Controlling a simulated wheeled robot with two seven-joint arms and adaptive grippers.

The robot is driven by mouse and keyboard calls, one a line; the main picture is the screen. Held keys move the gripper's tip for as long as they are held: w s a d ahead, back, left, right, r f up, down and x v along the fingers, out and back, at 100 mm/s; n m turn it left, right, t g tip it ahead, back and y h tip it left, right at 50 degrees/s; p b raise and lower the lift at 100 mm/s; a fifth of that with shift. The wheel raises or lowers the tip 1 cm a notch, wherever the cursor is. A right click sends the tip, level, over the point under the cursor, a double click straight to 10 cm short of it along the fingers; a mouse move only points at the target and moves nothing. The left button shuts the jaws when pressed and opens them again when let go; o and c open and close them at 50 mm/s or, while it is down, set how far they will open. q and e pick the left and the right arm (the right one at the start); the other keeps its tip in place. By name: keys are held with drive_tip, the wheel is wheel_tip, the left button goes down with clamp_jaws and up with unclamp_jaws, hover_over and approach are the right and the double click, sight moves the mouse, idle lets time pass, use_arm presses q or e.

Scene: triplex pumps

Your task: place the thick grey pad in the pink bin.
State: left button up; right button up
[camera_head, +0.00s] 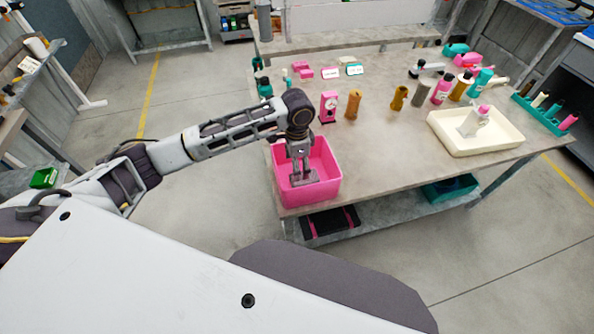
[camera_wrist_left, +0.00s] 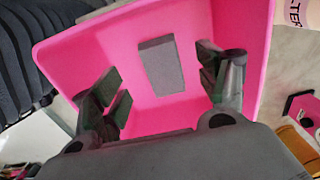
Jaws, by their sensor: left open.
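The pink bin (camera_head: 329,187) stands at the near left corner of the table in the head view. It fills much of the left wrist view (camera_wrist_left: 255,50). The thick grey pad (camera_wrist_left: 160,65) lies inside the bin, on its pink floor, in the left wrist view. My left gripper (camera_head: 303,177) is over the bin opening, pointing down. In the left wrist view its fingers (camera_wrist_left: 160,95) are spread wide, with the pad seen between and beyond them, apart from both. My right gripper is not in view.
A pink device with a dial (camera_head: 328,106) and an orange-brown cylinder (camera_head: 353,103) stand just behind the bin. A cream tray (camera_head: 470,140) with a bottle sits at the right. Several bottles stand further back. The table's middle front is clear.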

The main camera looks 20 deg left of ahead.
use_arm(q)
drive_tip(key=shift+r, duration=2.6)
drive_tip(key=shift+s, duration=0.1)
